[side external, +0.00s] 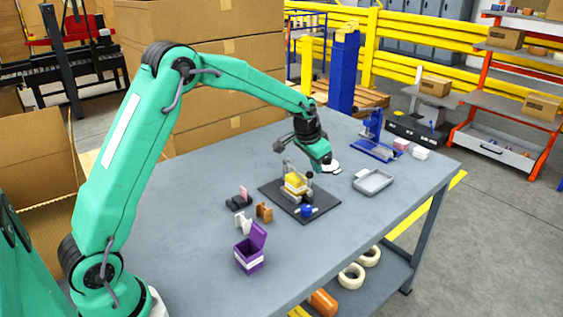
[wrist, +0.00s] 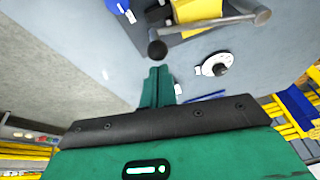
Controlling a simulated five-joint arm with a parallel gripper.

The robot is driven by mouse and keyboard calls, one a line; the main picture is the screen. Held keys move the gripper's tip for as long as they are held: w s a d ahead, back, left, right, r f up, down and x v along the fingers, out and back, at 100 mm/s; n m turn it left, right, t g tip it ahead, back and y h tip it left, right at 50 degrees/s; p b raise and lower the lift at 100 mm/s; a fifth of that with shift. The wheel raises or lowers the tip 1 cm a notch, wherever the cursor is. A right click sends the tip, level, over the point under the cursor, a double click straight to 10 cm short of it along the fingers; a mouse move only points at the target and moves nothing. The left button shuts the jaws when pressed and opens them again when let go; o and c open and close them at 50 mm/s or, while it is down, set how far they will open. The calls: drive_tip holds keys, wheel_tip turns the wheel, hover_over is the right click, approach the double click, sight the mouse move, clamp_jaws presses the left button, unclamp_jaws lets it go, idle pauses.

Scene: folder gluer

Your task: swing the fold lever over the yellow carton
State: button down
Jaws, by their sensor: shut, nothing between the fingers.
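The yellow carton (side external: 296,182) sits on the dark base plate (side external: 318,208) of the folder gluer. In the wrist view part of the carton (wrist: 196,10) shows at the top edge, cut off by the frame. A grey metal bar with dark rounded ends, which looks like the fold lever (wrist: 208,25), crosses in front of it. My gripper (side external: 327,164) is above the table at the carton's right in the side view. In the wrist view its fingers (wrist: 157,74) are shut and empty, just below the bar's near end. I cannot tell whether they touch it.
A white disc with a dark knob (wrist: 217,66) lies right of my fingers. A blue part (side external: 306,211) is at the plate's front. A grey tray (side external: 373,182) stands right, a purple box (side external: 250,254) front left, and a blue device (side external: 374,135) behind.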

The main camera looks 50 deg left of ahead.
wheel_tip(320, 180, up, 10)
drive_tip(key=shift+r, duration=0.25)
idle(1.6)
drive_tip(key=shift+s, duration=0.1)
drive_tip(key=shift+a, duration=0.1)
drive_tip(key=shift+w+a+n, duration=0.15)
drive_tip(key=shift+a+n, duration=0.1)
drive_tip(key=shift+n, duration=0.75)
drive_tip(key=shift+w+a+n, duration=0.1)
drive_tip(key=shift+a+n, duration=0.15)
drive_tip(key=shift+n, duration=0.75)
drive_tip(key=shift+f, duration=0.15)
wheel_tip(320, 180, down, 10)
idle(1.6)
